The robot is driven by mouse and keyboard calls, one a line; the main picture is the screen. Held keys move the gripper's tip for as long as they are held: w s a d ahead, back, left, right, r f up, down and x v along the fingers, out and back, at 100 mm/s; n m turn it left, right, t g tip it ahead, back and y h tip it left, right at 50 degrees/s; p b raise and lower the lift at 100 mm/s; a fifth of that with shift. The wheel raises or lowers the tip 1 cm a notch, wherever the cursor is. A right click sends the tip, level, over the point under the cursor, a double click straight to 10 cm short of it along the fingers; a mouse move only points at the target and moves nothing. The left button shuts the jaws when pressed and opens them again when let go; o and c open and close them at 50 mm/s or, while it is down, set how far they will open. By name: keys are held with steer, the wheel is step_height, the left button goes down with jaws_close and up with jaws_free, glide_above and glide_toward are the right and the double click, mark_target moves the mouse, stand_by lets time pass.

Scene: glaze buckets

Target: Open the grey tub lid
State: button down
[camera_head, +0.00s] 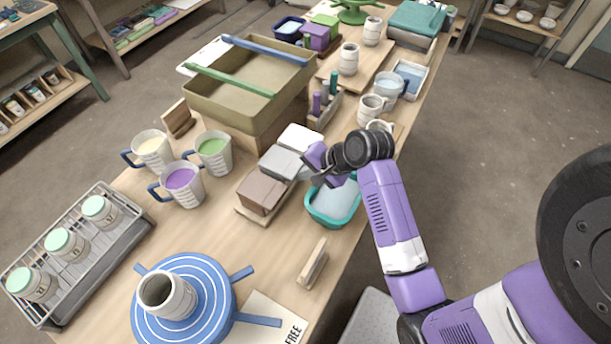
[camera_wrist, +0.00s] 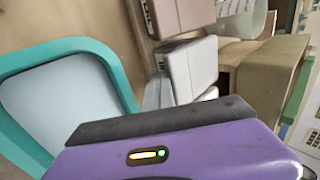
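The grey tub (camera_head: 284,163) sits in a row of tubs on the table, between a brown tub (camera_head: 262,192) and a white tub (camera_head: 299,139). Its lid looks shut. My gripper (camera_head: 309,173) is close to its right side, above the gap beside the teal basin (camera_head: 333,204); I cannot tell if it touches. In the wrist view the grey tub (camera_wrist: 191,66) and brown tub (camera_wrist: 182,14) show beyond my purple hand. The hand hides part of the scene, and the fingertips are not clear in either view.
The teal basin of pale water also fills the left of the wrist view (camera_wrist: 122,82). A large olive basin (camera_head: 235,118) stands behind the tubs. Several mugs stand left, near a purple-filled mug (camera_head: 182,187). A wooden block (camera_head: 313,264) and blue turntable (camera_head: 205,325) are in front.

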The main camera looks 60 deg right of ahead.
mark_target(292, 165)
steer(key=r, duration=0.1)
steer(key=w+r, duration=0.1)
steer(key=r, duration=0.1)
steer(key=shift+w+a+r, duration=0.15)
steer(key=shift+w+r, duration=0.2)
steer(key=shift+r, duration=0.05)
steer(key=shift+w+r, duration=0.95)
steer(key=shift+r, duration=0.25)
steer(key=shift+w+a+r+p, duration=0.15)
steer(key=shift+w+r+p, duration=0.35)
steer(key=shift+p, duration=0.5)
steer(key=shift+w+r+p, duration=0.15)
steer(key=shift+w+p, duration=0.35)
steer(key=shift+w+r+p, duration=0.45)
steer(key=shift+w+p, duration=0.05)
steer(key=shift+w+f, duration=0.15)
steer(key=shift+w, duration=1)
steer(key=shift+w+p, duration=0.3)
steer(key=shift+w, duration=0.75)
